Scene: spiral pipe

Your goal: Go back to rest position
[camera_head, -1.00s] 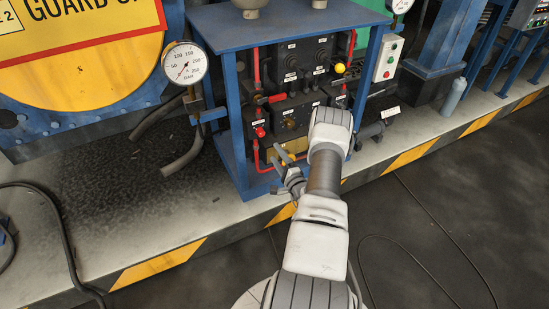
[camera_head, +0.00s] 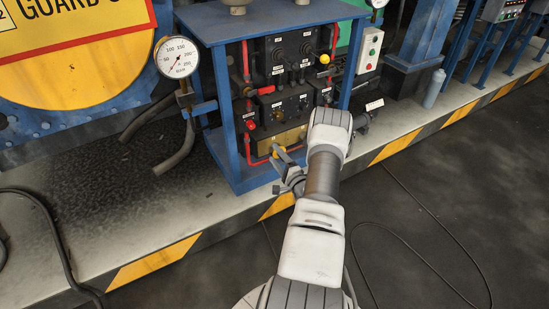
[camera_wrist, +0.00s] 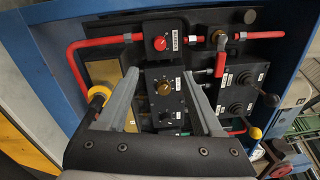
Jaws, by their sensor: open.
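My gripper (camera_head: 284,172) is open and empty, in front of the lower part of a blue-framed control cabinet (camera_head: 237,165). In the wrist view my gripper (camera_wrist: 163,98) shows its two grey fingers apart, with a black panel (camera_wrist: 165,75) between and beyond them. A brass knob (camera_wrist: 163,88) on that panel shows between the fingers. A yellow-orange knob (camera_wrist: 98,95) is close beside the left finger. I cannot tell whether they touch. My arm reaches forward from the bottom of the head view and hides part of the cabinet's lower right.
A round pressure gauge (camera_head: 176,57) stands left of the cabinet, with grey bent pipes (camera_head: 178,150) below it. A lever with a yellow ball (camera_head: 323,58) is at the upper right of the panel. The dark floor (camera_head: 440,190) at the right is clear except for thin cables.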

